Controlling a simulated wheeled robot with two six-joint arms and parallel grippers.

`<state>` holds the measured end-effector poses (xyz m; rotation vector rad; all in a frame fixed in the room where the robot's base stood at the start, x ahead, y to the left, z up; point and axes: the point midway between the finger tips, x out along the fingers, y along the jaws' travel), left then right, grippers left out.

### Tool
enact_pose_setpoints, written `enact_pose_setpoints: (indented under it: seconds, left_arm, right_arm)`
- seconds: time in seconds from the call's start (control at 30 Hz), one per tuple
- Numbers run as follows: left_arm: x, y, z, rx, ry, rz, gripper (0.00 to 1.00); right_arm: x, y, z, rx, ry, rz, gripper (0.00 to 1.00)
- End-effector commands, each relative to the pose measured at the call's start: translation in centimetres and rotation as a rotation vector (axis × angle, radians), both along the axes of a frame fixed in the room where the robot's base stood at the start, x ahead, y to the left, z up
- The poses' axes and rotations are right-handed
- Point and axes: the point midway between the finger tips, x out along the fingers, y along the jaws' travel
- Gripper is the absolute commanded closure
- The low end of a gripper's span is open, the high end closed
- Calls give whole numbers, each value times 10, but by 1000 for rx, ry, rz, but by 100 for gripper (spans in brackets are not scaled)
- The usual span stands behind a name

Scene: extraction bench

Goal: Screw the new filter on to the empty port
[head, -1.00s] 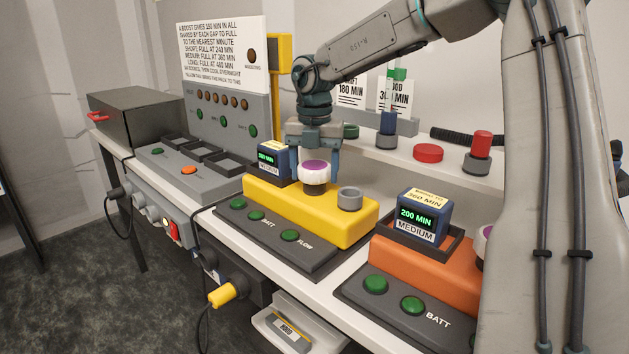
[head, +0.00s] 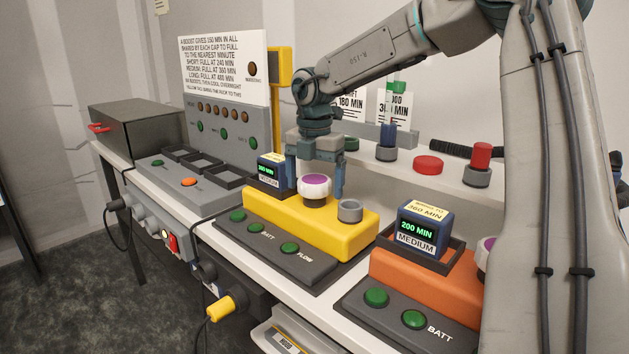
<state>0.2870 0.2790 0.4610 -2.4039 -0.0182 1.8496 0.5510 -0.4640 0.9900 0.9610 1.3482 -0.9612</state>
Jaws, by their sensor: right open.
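A white filter with a purple top (head: 315,188) stands upright on a dark neck at the left part of the yellow unit (head: 340,239). I cannot tell how tightly it is seated. My right gripper (head: 316,187) points down from above with its jaws open, one finger on each side of this filter, with gaps showing between fingers and filter. A short grey cylinder (head: 350,211), open-looking at the top, stands just right of it on the same unit. My left gripper is not in view.
Another timer (head: 423,230) reading 200 MIN sits on the orange unit (head: 405,275) at right. A second purple-topped filter (head: 485,252) is partly hidden by my arm. Red and blue parts stand on the back shelf.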

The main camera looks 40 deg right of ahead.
Motion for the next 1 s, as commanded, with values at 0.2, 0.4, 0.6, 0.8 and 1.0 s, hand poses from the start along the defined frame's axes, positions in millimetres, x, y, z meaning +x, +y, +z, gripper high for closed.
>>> enact_pose_setpoints:
  seconds: [0.2, 0.4, 0.6, 0.8, 1.0]
  left_arm:
    - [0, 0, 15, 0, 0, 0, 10]
    - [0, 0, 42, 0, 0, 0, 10]
    - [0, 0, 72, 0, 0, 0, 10]
    - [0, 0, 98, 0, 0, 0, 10]
    - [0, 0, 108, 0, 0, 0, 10]
  right_arm:
    - [0, 0, 15, 0, 0, 0, 10]
    - [0, 0, 42, 0, 0, 0, 10]
    - [0, 0, 72, 0, 0, 0, 10]
    - [0, 0, 98, 0, 0, 0, 10]
    - [0, 0, 108, 0, 0, 0, 10]
